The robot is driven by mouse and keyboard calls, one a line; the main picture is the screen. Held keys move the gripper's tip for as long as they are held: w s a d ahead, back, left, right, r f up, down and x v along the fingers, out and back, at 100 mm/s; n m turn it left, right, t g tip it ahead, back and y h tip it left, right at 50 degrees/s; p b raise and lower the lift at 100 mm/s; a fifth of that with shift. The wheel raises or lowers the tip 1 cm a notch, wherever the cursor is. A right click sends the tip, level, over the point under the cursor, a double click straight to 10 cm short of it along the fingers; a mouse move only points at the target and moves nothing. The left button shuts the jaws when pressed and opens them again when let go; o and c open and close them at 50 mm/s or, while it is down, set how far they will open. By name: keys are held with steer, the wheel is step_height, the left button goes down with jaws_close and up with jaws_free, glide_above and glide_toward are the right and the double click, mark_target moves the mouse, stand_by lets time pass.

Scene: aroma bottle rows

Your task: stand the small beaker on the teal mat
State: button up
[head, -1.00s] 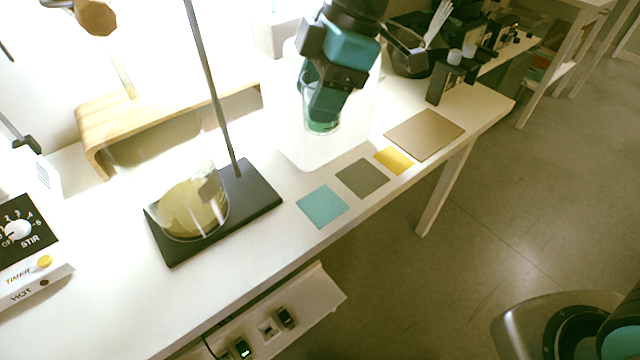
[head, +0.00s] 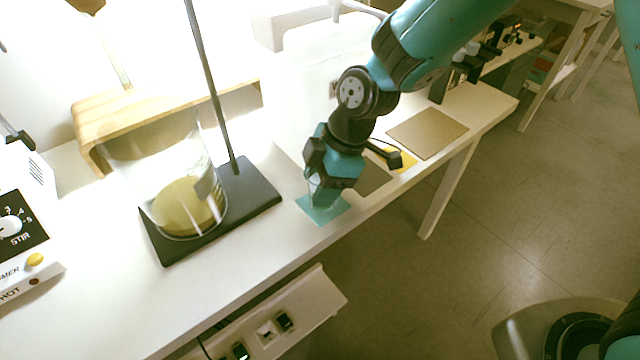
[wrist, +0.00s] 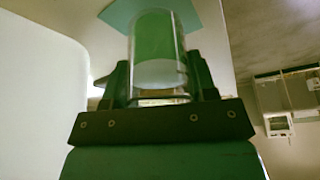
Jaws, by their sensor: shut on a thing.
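The small beaker (wrist: 158,55) is a clear glass cylinder; in the wrist view it sits between the fingers of my gripper (wrist: 158,82), which is shut on it. The teal mat (wrist: 119,14) shows behind the beaker's far end in that view. In the head view my gripper (head: 325,188) is over the teal mat (head: 335,213), near the bench's front edge, and covers much of it. The beaker is mostly hidden by the gripper there. I cannot tell whether the beaker touches the mat.
A large beaker with yellowish contents (head: 185,207) stands on the dark stand base (head: 255,190) to the left. A grey mat (head: 372,178), a yellow mat (head: 408,160) and a tan board (head: 427,132) lie to the right. The bench's front edge is close.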

steer(key=shift+f, duration=0.25)
steer(key=shift+f, duration=0.1)
steer(key=o, duration=1)
steer(key=shift+c, duration=0.2)
steer(key=shift+d+r, duration=0.1)
steer(key=shift+r, duration=0.4)
steer(key=s+p+v, duration=0.1)
steer(key=v, duration=1)
steer(key=s+d+r+m, duration=0.4)
steer(key=s+m, duration=0.2)
steer(key=s, duration=0.2)
steer(key=s+d+r+m+t, duration=0.1)
steer(key=s+d+r+m, duration=0.3)
steer(key=s+m, duration=0.3)
steer(key=shift+s, duration=0.45)
